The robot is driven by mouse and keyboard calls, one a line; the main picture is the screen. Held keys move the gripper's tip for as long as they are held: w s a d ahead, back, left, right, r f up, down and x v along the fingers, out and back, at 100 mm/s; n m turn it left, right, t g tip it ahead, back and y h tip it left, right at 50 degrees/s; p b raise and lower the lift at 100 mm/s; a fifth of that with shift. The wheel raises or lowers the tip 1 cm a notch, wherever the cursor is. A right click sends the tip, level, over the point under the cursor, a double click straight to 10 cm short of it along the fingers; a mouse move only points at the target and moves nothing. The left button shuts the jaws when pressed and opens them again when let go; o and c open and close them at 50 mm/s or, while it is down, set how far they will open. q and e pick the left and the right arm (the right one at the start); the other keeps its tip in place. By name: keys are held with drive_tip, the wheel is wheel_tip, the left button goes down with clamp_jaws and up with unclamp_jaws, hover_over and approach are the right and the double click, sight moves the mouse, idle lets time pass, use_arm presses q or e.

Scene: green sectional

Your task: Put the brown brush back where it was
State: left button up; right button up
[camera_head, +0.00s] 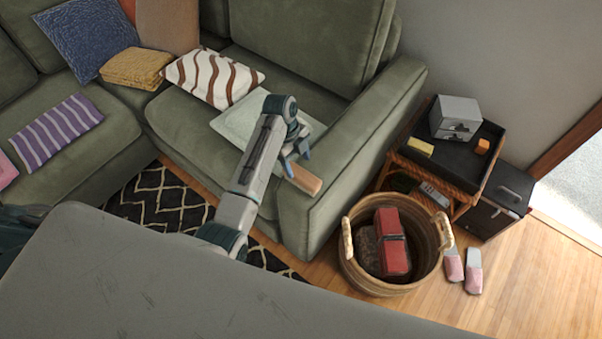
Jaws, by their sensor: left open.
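The brown brush (303,178) is a small tan-brown block with a paler side edge. It shows at the front corner of the green sectional's seat, close to the right armrest. My left gripper (297,162) is just behind it in the camera_head view, jaws apart, with one fingertip close to the brush's left end. I cannot tell whether they touch. The brush appears free of the jaws. My left arm hides part of the seat and a pale green cushion (236,122). My right gripper is not in view.
A wicker basket (352,268) with red and brown items stands on the floor beside the armrest (345,172). A side table (462,168) holds a grey drawer box (455,117). Pink slippers (473,270) lie right of the basket. A grey surface (150,290) fills the foreground.

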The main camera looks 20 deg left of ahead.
sight(294, 169)
use_arm(q)
drive_tip(key=shift+v, duration=2.3)
